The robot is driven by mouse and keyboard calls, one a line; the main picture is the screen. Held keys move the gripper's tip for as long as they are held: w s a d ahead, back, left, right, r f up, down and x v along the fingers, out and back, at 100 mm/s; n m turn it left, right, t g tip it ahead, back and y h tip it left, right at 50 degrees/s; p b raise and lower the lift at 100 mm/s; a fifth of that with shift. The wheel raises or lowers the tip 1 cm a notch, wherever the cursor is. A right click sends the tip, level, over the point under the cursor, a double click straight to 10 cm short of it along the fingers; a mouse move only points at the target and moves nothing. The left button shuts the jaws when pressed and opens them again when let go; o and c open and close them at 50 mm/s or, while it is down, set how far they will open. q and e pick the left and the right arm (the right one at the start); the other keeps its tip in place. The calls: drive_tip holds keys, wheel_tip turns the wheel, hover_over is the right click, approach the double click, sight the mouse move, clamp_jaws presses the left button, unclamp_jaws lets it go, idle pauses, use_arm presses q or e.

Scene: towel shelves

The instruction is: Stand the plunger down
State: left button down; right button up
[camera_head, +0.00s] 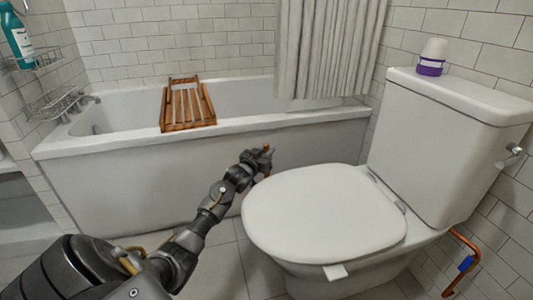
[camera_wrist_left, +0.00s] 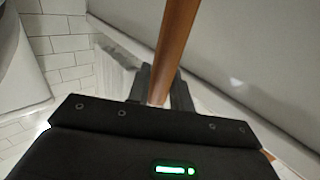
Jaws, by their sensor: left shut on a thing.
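My left gripper (camera_head: 262,164) is low between the bathtub and the toilet, at the left rear of the toilet seat. It is shut on the plunger's brown wooden handle (camera_wrist_left: 178,35). In the left wrist view the handle runs from the top edge down between the two fingers (camera_wrist_left: 160,88), slightly tilted in the picture. In the head view only a small orange-brown tip of the handle (camera_head: 267,148) shows above the gripper. The plunger's cup is not visible, so I cannot tell whether it touches the floor. My right gripper is not in view.
The white toilet (camera_head: 325,215) stands close to the right of the gripper, lid down. The bathtub (camera_head: 150,180) is behind, with a wooden rack (camera_head: 188,105) across its rim. Tiled floor (camera_head: 215,265) is clear left of the toilet. A copper pipe (camera_head: 462,262) is at right.

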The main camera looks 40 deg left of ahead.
use_arm(q)
drive_tip(key=shift+f, duration=0.35)
idle(0.8)
drive_tip(key=c, duration=1.3)
unclamp_jaws()
drive_tip(key=shift+o, duration=0.7)
drive_tip(key=shift+f, duration=0.15)
